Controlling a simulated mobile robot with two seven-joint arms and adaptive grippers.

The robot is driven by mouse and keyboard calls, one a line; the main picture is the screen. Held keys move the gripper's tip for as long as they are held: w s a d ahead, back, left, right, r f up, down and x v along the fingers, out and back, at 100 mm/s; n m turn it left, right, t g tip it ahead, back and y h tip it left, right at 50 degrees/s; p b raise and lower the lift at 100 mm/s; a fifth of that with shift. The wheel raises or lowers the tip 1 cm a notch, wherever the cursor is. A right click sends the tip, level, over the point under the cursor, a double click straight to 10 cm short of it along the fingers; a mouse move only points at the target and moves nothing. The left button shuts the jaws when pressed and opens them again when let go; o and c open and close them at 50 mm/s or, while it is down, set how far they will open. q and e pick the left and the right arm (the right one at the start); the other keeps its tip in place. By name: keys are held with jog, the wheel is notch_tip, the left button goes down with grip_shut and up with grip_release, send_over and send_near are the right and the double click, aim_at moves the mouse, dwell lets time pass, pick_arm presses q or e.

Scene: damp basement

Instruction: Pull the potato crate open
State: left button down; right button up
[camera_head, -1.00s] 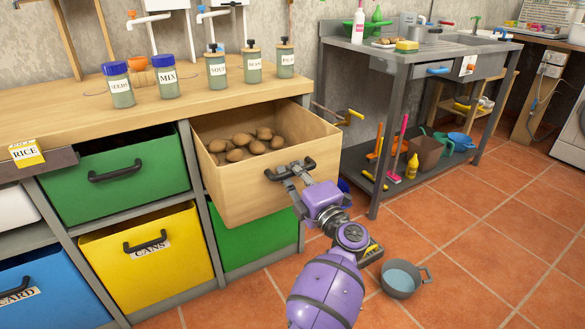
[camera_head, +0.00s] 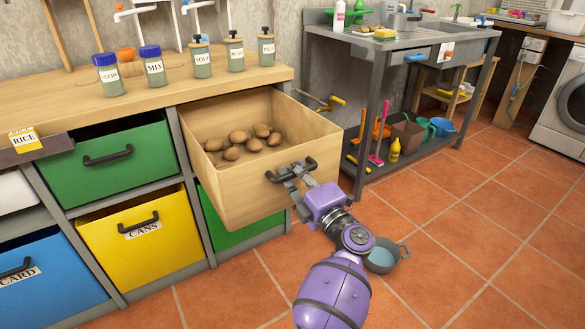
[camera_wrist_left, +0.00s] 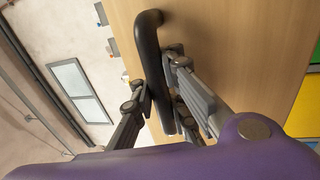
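The potato crate (camera_head: 240,192) is a light wooden drawer under the worktop, pulled well out with its open top showing. Several brown potatoes (camera_head: 238,137) lie in it. Its dark bar handle (camera_head: 305,164) is on the front panel. My left gripper (camera_head: 291,174) is at this handle, with the purple wrist in front of the crate. In the left wrist view the handle (camera_wrist_left: 148,58) runs between the two fingers (camera_wrist_left: 158,98), which are closed around it. My right gripper is not in view.
Green (camera_head: 108,172) and yellow (camera_head: 145,240) drawers stand left of the crate. Labelled jars (camera_head: 154,70) stand on the worktop (camera_head: 60,97). A metal sink bench (camera_head: 395,48) stands to the right, with open floor in front.

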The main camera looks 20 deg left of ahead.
pick_arm(q)
jog(key=shift+s+f, duration=0.1)
jog(key=shift+f, duration=0.4)
jog(key=c, duration=2)
grip_release()
jog(key=shift+c, duration=0.2)
jog(key=shift+r, duration=0.2)
jog(key=v, duration=1.2)
